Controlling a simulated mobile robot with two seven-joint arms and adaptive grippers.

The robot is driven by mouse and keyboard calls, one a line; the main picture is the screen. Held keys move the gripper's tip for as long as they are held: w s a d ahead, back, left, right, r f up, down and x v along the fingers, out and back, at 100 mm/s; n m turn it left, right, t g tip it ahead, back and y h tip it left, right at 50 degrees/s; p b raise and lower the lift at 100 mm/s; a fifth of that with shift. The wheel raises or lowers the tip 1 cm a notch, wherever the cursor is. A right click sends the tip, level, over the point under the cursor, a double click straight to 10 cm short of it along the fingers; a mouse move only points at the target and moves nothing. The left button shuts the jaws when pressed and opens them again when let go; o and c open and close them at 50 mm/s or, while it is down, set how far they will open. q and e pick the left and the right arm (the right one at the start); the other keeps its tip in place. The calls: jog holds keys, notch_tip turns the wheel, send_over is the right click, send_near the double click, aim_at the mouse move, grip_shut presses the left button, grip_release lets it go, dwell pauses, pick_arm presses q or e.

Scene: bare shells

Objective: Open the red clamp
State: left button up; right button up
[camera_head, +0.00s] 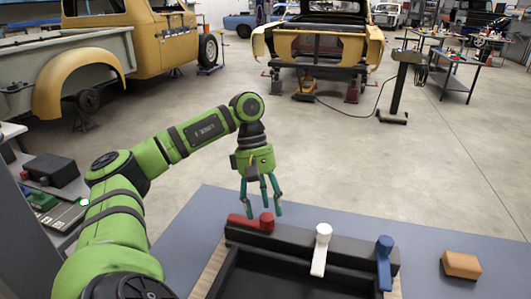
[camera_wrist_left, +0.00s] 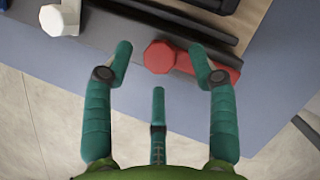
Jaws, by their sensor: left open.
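My left gripper (camera_head: 262,206) is open and empty, pointing down just above and beyond the clamp; contact cannot be told. It also shows in the left wrist view (camera_wrist_left: 161,58), with a third finger below the clamp. My right gripper is out of view.
A white clamp (camera_head: 321,245) and a blue clamp (camera_head: 384,258) stand along the same black rail (camera_head: 352,257), their handles pointing toward me. An orange block (camera_head: 461,264) lies on the blue-grey table top (camera_head: 422,255) at the right. A bench with dark items (camera_head: 52,171) is at the left.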

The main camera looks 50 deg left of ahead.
pick_arm(q)
jog(key=shift+v, duration=2.45)
jog(key=shift+d, duration=0.1)
